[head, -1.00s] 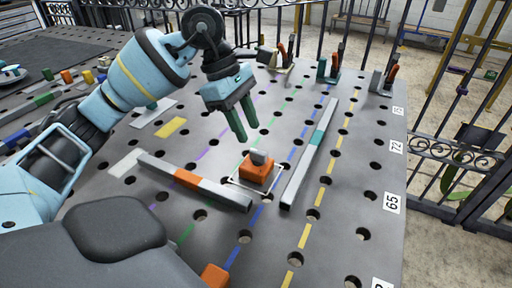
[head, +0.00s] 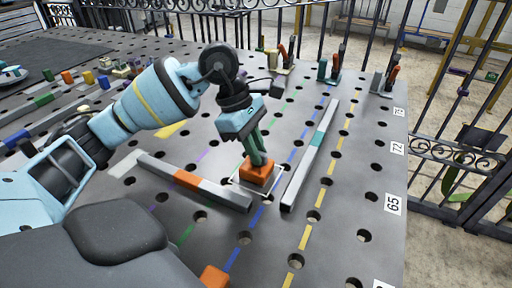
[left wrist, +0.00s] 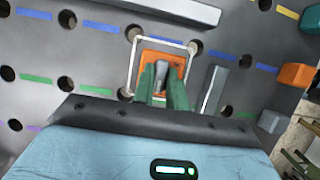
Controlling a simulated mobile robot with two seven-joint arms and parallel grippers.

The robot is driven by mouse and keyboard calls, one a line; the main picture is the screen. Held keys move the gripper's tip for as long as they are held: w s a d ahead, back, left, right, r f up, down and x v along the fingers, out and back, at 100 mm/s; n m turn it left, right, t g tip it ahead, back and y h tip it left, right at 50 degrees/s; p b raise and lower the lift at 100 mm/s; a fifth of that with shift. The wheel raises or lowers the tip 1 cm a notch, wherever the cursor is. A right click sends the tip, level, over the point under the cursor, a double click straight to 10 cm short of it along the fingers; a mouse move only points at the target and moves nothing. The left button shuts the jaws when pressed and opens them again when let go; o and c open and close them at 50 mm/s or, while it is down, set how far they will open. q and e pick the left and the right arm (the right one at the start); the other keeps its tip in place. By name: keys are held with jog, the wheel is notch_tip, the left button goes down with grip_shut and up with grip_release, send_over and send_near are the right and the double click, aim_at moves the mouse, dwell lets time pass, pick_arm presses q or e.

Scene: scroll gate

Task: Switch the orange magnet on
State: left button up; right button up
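The orange magnet (head: 258,176) is a small orange block with a grey knob on top. It sits on the perforated grey table inside a thin white square outline. My left gripper (head: 258,160) points down at it, with its green fingertips at the knob. In the left wrist view the grey knob (left wrist: 161,72) lies between the two fingers (left wrist: 162,84), one on each side. The fingers look very close to the knob; whether they press on it I cannot tell. My right gripper is not in view.
A grey bar with an orange band (head: 187,180) lies left of the magnet. A grey bar with a teal band (head: 318,138) lies to its right. Another orange block (head: 214,277) is at the bottom edge. Toggle clamps (head: 331,68) stand at the back. The table's right side is mostly clear.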

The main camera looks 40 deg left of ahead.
pick_arm(q)
grip_shut()
jog(key=shift+n, duration=0.4)
jog(key=shift+s+n+t+p, duration=0.1)
jog(key=shift+n+t+p, duration=0.35)
jog(key=shift+n, duration=0.55)
jog(key=n+t+y, duration=0.1)
jog(key=n, duration=0.2)
jog(key=shift+s+d+n+p, duration=0.1)
jog(key=shift+n+p, duration=0.2)
jog(key=n+t+y, duration=0.1)
jog(key=n, duration=0.1)
jog(key=shift+n, duration=0.3)
jog(key=n, duration=0.2)
jog(key=n+y+p, duration=0.1)
jog(key=n, duration=0.1)
jog(key=shift+d+r+n+t+y+p, duration=0.1)
jog(key=shift+d+n+t+y+p, duration=0.1)
jog(key=shift+n+t+y+p, duration=0.15)
jog(key=n+y, duration=0.1)
jog(key=n, duration=0.2)
jog(key=shift+p, duration=0.4)
jog(key=shift+n+y, duration=0.35)
jog(key=shift+n, duration=0.3)
